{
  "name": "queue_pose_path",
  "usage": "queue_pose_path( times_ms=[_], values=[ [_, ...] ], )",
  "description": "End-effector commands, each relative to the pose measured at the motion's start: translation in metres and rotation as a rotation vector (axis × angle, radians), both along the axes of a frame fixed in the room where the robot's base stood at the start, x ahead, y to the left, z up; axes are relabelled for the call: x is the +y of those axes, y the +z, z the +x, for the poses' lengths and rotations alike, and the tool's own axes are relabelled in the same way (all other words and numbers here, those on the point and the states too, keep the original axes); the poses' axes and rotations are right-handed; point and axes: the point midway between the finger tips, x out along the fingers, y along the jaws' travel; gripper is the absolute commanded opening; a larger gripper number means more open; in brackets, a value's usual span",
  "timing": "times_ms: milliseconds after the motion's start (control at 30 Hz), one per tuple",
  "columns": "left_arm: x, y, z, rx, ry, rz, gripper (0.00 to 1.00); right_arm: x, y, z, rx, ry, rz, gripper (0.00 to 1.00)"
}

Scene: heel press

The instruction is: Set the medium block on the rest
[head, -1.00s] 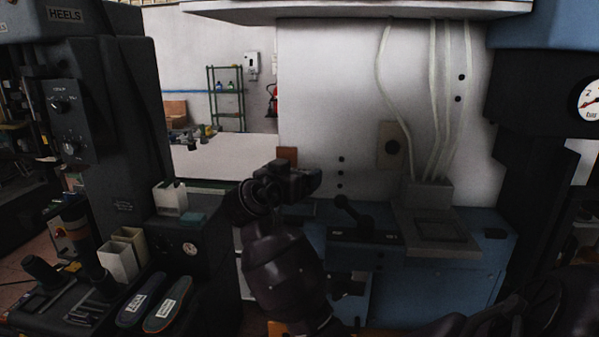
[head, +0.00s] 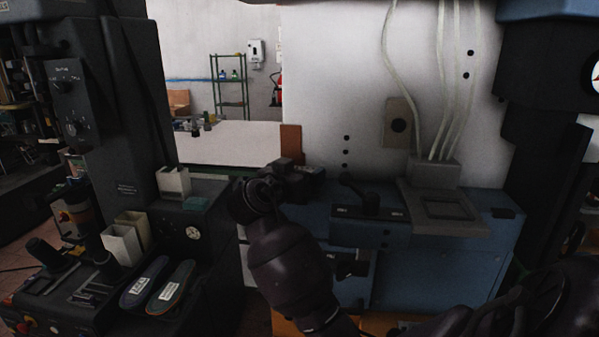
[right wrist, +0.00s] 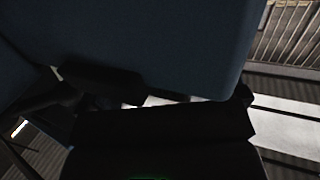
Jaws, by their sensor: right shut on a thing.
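My right gripper (head: 308,172) is in the middle of the head view, in front of the blue machine's left end. It is shut on a dark thing that I can barely make out; I cannot tell whether it is the medium block. In the right wrist view the dark gripper parts (right wrist: 165,125) show below a broad dark blue surface (right wrist: 170,35), and what is between the fingers is hidden. A brown upright piece (head: 291,142) stands just behind and above the gripper. I cannot pick out the rest for certain. My left gripper is not in view.
The blue machine (head: 440,265) carries a dark lever (head: 360,190) and a grey framed plate (head: 450,208) to the right of the gripper. Pale hoses (head: 440,90) hang behind.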

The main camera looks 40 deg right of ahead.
Motion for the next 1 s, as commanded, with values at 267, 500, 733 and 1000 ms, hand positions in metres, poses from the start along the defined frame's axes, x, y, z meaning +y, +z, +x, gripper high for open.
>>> queue_pose_path(
  times_ms=[267, 500, 733, 1000],
  values=[
    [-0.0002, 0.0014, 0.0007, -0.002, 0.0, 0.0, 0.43, 0.0, 0.0016, -0.0001, -0.002, 0.0, -0.001, 0.55],
    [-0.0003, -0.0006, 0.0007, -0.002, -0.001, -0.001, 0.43, 0.0, -0.0002, 0.0, -0.002, 0.0, -0.001, 0.55],
    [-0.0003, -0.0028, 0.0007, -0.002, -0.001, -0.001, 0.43, 0.0, -0.0021, 0.0, -0.003, 0.001, -0.001, 0.55],
    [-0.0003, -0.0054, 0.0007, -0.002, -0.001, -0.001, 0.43, 0.0, -0.0045, 0.0, -0.002, 0.0, -0.001, 0.55]
  ],
)
